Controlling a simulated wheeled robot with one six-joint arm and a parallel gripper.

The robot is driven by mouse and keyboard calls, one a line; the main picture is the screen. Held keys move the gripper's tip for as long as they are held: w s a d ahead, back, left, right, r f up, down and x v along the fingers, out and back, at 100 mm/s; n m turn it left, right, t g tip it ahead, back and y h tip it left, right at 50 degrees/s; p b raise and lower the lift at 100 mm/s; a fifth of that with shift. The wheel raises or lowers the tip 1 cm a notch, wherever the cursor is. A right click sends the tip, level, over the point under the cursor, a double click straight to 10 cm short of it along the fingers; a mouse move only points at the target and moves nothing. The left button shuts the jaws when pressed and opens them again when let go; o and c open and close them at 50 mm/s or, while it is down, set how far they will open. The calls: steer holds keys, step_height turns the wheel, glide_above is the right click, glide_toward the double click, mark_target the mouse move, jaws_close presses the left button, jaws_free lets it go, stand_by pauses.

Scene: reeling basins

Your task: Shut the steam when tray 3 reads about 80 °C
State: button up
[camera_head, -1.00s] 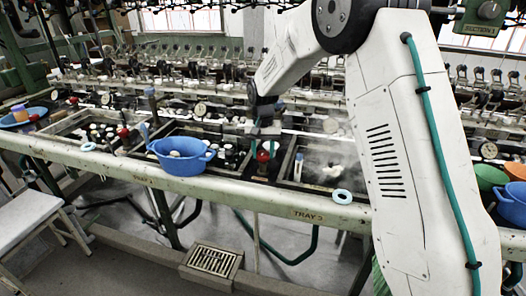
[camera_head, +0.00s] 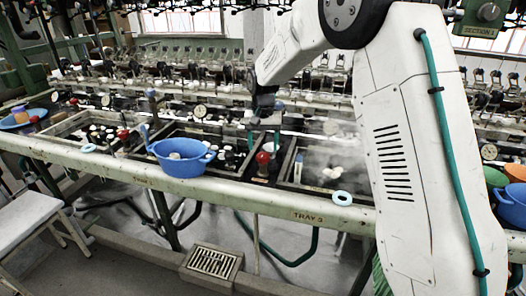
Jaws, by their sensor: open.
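A basin marked TRAY 3 (camera_head: 308,217) on the front rail holds pale steam and small whitish items (camera_head: 331,173). A round white dial (camera_head: 331,127) stands behind it, partly veiled; its reading is too small to tell. A red knob (camera_head: 263,158) stands upright at the left of this basin. My gripper (camera_head: 263,139) is open, pointing down above and just behind the knob in the picture. It appears apart from the knob, and nothing shows between its fingers.
A blue colander (camera_head: 182,160) sits on the rail left of the knob. A pale blue ring (camera_head: 342,198) lies on the rail right of the label. Another red knob (camera_head: 123,133) stands farther left. A floor drain box (camera_head: 212,262) and a stool (camera_head: 28,215) are below.

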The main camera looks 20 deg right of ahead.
mark_target(263, 154)
steer(key=shift+r, duration=2.05)
